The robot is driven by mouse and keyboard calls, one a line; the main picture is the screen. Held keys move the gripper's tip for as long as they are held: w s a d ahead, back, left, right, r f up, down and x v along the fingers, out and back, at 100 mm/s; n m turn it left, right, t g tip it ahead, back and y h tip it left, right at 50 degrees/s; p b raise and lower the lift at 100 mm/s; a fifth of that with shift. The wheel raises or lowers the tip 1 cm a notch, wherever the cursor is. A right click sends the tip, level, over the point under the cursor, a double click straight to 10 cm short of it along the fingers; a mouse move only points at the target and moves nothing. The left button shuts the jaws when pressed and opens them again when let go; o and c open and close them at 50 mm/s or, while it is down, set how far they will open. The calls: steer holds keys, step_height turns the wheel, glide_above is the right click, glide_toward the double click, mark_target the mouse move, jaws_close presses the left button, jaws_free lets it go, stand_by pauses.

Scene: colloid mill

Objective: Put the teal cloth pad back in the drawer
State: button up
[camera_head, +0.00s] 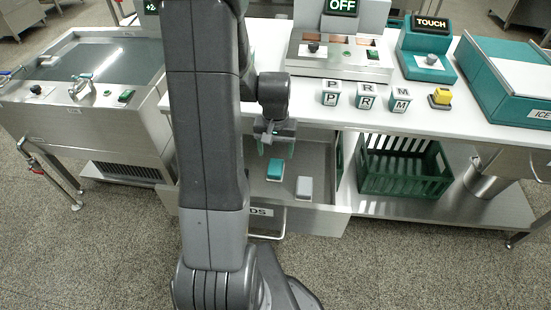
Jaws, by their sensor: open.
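The teal cloth pad (275,169) lies on the floor of the pulled-out drawer (325,219). A grey pad (304,188) lies in the same drawer, to its right and nearer the drawer front. My gripper (275,151) is over the drawer, just above and behind the teal pad in the picture, with its two fingers apart and nothing between them. The pad and the fingers look apart. My arm hides the left part of the drawer and part of its front label.
The white worktop (470,121) above the drawer bears marked cubes (364,96), a yellow button (440,97), a teal touch unit (427,62) and an ice box (515,85). A green crate (405,176) stands on the shelf to the right. A steel basin unit (85,100) stands left.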

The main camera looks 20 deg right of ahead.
step_height(320, 180, up, 4)
steer(key=shift+f, duration=0.1)
steer(key=shift+c, duration=0.5)
stand_by(0.9)
